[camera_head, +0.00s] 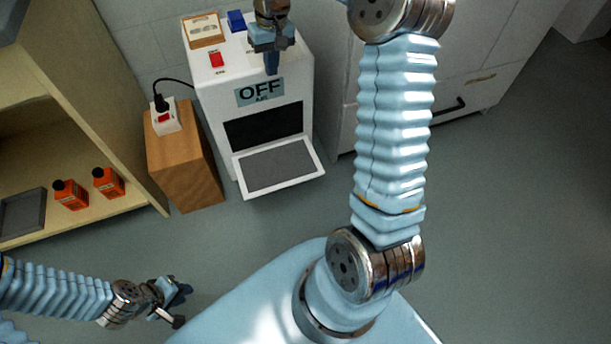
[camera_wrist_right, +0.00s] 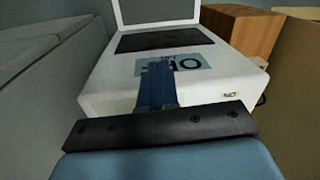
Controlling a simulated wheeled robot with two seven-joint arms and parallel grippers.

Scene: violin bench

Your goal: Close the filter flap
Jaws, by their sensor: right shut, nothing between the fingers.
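The filter flap (camera_head: 278,168) is a white-framed panel with a grey mesh, hinged at the bottom of a dark opening (camera_head: 263,127) in the front of a white machine (camera_head: 219,97). It hangs open, tilted outward. In the right wrist view the flap (camera_wrist_right: 160,10) shows at the top, beyond the dark opening (camera_wrist_right: 165,38). My right gripper (camera_head: 272,68) is shut and empty, above the front top edge of the machine near the OFF display (camera_head: 250,94). Its closed fingers (camera_wrist_right: 157,85) overlap the display in the wrist view. My left gripper (camera_head: 180,290) is low at the left, far from the flap.
A wooden block (camera_head: 184,165) with a white socket box (camera_head: 166,118) and black cable stands left of the machine. A shelf (camera_head: 130,190) with two orange bottles (camera_head: 70,194) is further left. A grey cabinet (camera_head: 480,60) stands right. The floor before the flap is clear.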

